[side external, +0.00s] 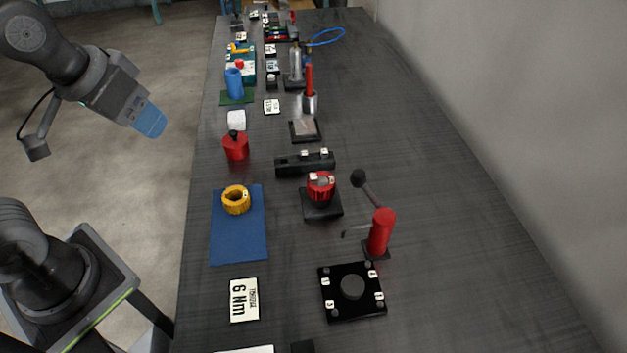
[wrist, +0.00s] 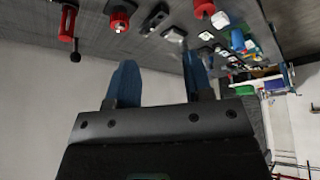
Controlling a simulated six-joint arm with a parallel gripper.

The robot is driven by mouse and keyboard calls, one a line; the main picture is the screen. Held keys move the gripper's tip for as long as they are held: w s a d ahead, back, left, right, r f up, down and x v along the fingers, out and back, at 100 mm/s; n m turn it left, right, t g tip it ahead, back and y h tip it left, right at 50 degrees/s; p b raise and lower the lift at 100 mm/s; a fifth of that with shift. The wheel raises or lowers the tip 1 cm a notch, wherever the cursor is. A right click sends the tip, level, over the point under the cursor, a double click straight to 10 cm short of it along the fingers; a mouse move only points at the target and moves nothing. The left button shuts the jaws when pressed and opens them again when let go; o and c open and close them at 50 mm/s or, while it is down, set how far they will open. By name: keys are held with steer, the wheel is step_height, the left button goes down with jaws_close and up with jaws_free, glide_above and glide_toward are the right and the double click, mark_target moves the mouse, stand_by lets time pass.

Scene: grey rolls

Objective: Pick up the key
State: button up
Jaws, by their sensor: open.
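I cannot pick out a key for certain in either view; the small parts on the table are too small to tell. My gripper (side external: 150,121) has blue fingers and hangs in the air off the left side of the table, at about the level of the red bottle (side external: 236,147). In the wrist view my gripper (wrist: 160,68) shows two blue fingers spread apart with nothing between them. The dark table (side external: 440,190) lies beyond the fingers and is apart from them.
A yellow ring (side external: 236,200) sits on a blue mat (side external: 238,245). A red knob (side external: 321,185), a red lever post (side external: 380,232) and a black plate (side external: 335,280) stand nearer the front. A blue cup (side external: 233,84) stands farther back. The table's right side is mostly clear.

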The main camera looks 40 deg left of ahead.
steer(key=w+d+n+g, duration=0.1)
steer(key=w+d+n, duration=0.25)
steer(key=w, duration=0.45)
steer(key=n+g+y, duration=0.2)
steer(key=n, duration=0.3)
glide_above(313, 176)
steer(key=s+d, duration=0.3)
step_height(313, 176, down, 9)
steer(key=shift+m, duration=0.25)
steer(key=x, duration=1.4)
steer(key=shift+a, duration=0.1)
steer(key=shift+r, duration=0.1)
jaws_close()
